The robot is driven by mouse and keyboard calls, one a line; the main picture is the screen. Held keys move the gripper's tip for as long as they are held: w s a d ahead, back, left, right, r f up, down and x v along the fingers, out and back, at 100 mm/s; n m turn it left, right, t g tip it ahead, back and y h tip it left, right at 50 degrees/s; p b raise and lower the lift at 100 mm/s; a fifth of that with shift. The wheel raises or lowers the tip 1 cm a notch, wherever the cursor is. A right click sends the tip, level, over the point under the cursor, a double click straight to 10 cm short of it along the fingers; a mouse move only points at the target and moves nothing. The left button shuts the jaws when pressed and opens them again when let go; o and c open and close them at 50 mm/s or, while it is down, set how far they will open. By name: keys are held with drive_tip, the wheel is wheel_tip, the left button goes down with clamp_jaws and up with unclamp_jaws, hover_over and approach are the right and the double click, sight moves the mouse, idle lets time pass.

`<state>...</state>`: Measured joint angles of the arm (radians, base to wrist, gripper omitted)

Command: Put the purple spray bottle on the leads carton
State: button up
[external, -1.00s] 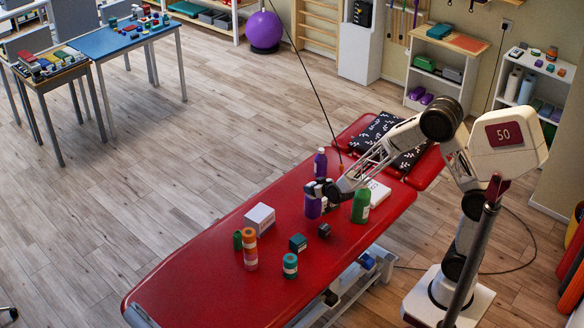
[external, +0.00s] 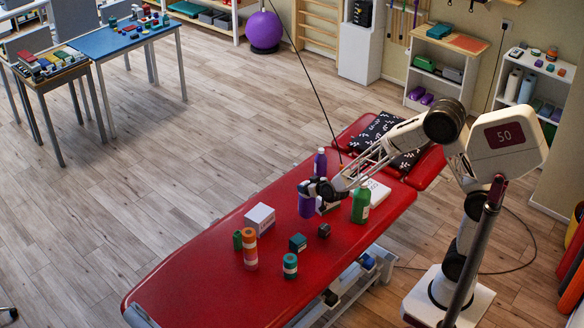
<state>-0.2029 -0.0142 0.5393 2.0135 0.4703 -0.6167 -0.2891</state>
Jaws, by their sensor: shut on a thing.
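The purple spray bottle (external: 306,206) is upright in my gripper (external: 308,189), which is shut on it near its top, over the middle of the red treatment table. The fingers partly hide its upper end. I cannot tell whether its base touches the table. A white carton (external: 260,218) stands on the table to the left of the bottle. A flat white box (external: 379,191) lies to the right, behind the green bottle. The labels are too small to read, so I cannot tell which one is the leads carton.
A second purple bottle (external: 320,162) stands behind my gripper and a green bottle (external: 361,205) to its right. Orange (external: 249,248) and teal (external: 290,266) cylinders and small dark boxes (external: 298,242) stand nearer the front. The red table's (external: 200,275) front left is clear.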

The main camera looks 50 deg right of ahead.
drive_tip(key=a+r+y, duration=0.1)
drive_tip(key=a+r, duration=0.6)
drive_tip(key=a, duration=0.4)
drive_tip(key=shift+a+r+n, duration=0.25)
drive_tip(key=shift+r+n, duration=0.15)
drive_tip(key=w+a, duration=0.2)
drive_tip(key=w, duration=0.5)
drive_tip(key=w+a+f, duration=0.1)
drive_tip(key=w+a, duration=0.1)
drive_tip(key=w, duration=0.6)
drive_tip(key=shift+w+a+f, duration=0.15)
drive_tip(key=shift+w+f, duration=0.05)
drive_tip(key=shift+f, duration=0.15)
drive_tip(key=shift+f, duration=1.75)
drive_tip(key=o, duration=1.5)
drive_tip(key=shift+f, duration=0.1)
drive_tip(key=shift+o, duration=0.2)
